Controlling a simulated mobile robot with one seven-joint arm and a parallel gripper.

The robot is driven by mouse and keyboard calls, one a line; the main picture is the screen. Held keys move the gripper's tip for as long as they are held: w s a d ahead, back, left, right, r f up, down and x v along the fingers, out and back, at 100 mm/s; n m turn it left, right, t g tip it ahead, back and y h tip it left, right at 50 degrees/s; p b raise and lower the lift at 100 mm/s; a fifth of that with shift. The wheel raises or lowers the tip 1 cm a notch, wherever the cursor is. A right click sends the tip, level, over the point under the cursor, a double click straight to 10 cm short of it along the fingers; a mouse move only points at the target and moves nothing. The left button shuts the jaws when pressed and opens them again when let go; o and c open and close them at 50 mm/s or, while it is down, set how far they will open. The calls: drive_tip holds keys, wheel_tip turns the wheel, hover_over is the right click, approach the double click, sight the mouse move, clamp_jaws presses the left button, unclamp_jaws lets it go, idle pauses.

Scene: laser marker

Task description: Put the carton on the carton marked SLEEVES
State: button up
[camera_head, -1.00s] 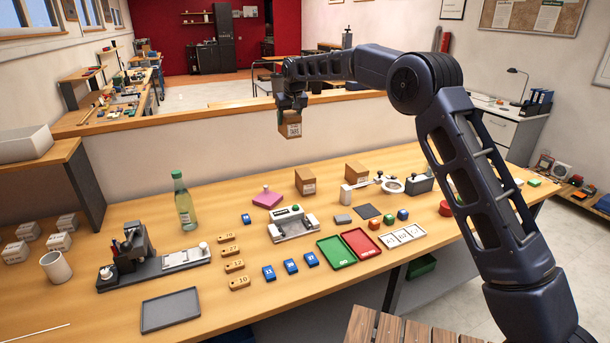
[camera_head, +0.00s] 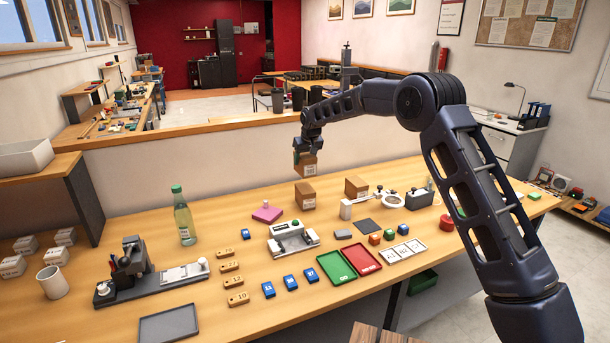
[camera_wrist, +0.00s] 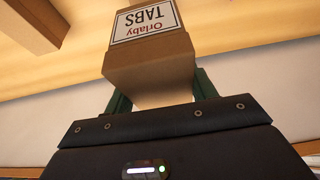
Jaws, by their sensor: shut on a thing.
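My gripper (camera_head: 307,151) is shut on a small brown carton (camera_head: 306,168). In the wrist view the held carton (camera_wrist: 150,66) sits between the green fingers and bears a white label reading "Orlaby TABS", upside down there. In the head view it hangs just above a second brown carton (camera_head: 305,196) on the bench, roughly in line with it; I cannot tell whether they touch. A third brown carton (camera_head: 356,187) stands to the right. The labels on the two standing cartons are too small to read, so I cannot tell which is marked SLEEVES.
A magnifier (camera_head: 391,200) stands right of the cartons. A pink object (camera_head: 267,213) lies left, and a green bottle (camera_head: 184,218) stands farther left. A grey-white device (camera_head: 291,239), green tray (camera_head: 335,267) and red tray (camera_head: 360,253) lie in front. A low wall runs behind the bench.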

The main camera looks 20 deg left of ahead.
sight(309, 157)
drive_tip(key=shift+f, duration=3.45)
drive_tip(key=shift+f, duration=0.1)
drive_tip(key=o, duration=1.1)
drive_tip(key=shift+f, duration=0.1)
drive_tip(key=v, duration=1.2)
drive_tip(key=shift+r, duration=0.2)
